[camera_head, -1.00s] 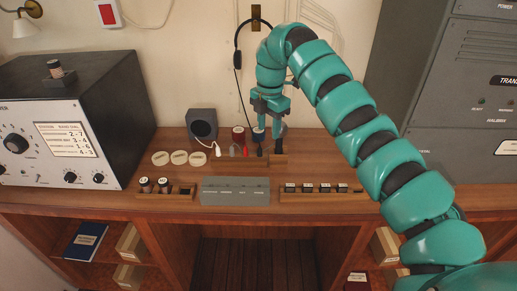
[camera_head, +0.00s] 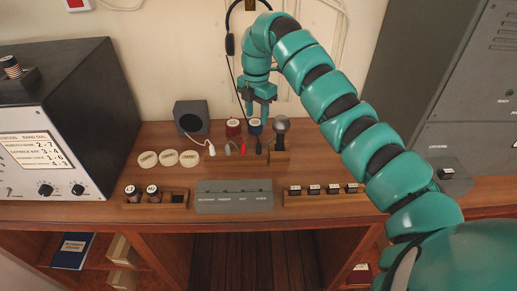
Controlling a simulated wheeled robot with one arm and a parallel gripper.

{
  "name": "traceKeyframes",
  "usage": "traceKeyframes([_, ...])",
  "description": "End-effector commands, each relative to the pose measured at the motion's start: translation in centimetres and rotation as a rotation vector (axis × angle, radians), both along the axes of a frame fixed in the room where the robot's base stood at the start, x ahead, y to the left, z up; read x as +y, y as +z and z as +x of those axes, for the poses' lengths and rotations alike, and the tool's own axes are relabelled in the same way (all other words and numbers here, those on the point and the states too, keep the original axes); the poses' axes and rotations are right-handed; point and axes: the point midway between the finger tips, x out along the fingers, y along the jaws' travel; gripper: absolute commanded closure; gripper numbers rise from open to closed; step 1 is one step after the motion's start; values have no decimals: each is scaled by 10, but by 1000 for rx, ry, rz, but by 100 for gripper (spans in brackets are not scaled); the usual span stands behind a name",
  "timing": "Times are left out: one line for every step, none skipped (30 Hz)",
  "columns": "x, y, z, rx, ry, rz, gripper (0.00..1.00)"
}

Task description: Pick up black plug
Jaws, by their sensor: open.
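The black plug (camera_head: 259,147) is small and stands on the wooden desk at the right end of a row of plugs. The red plug (camera_head: 243,148), grey plug (camera_head: 228,148) and white plug (camera_head: 211,149) stand to its left. My gripper (camera_head: 258,112) points down with its jaws open and empty. In the picture it is above the black plug, over a blue spool (camera_head: 255,127) behind the plug. The exact height and depth gap to the plug cannot be told.
A knobbed dark handle (camera_head: 281,126) stands in a wooden holder (camera_head: 279,157) just right of the plug. A red spool (camera_head: 233,128) and speaker box (camera_head: 191,118) stand left. A grey socket box (camera_head: 234,196) lies in front. A headset cord (camera_head: 236,78) hangs behind.

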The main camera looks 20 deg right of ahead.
Motion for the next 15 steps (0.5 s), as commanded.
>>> traceKeyframes([0,-4,0,1,0,4,57])
traceKeyframes([0,-7,0,1,-1,3,57])
traceKeyframes([0,-12,-1,3,-1,3,57])
traceKeyframes([0,-16,-1,3,0,3,57])
traceKeyframes([0,-19,-1,3,0,3,57])
traceKeyframes([1,-24,-1,3,0,4,57])
traceKeyframes([1,-28,-1,2,-1,3,57])
traceKeyframes([1,-31,-1,2,-1,4,57])
traceKeyframes([-1,-36,-1,6,-3,0,57])
traceKeyframes([-2,-41,-2,6,-3,-1,57])
traceKeyframes([-1,-46,-1,3,-2,-1,57])
traceKeyframes([-1,-53,-2,4,-1,-1,57])
traceKeyframes([-1,-57,-2,6,-2,-1,57])
traceKeyframes([-1,-61,-2,6,-2,-1,57])
traceKeyframes([-1,-65,-1,3,-2,-1,57])
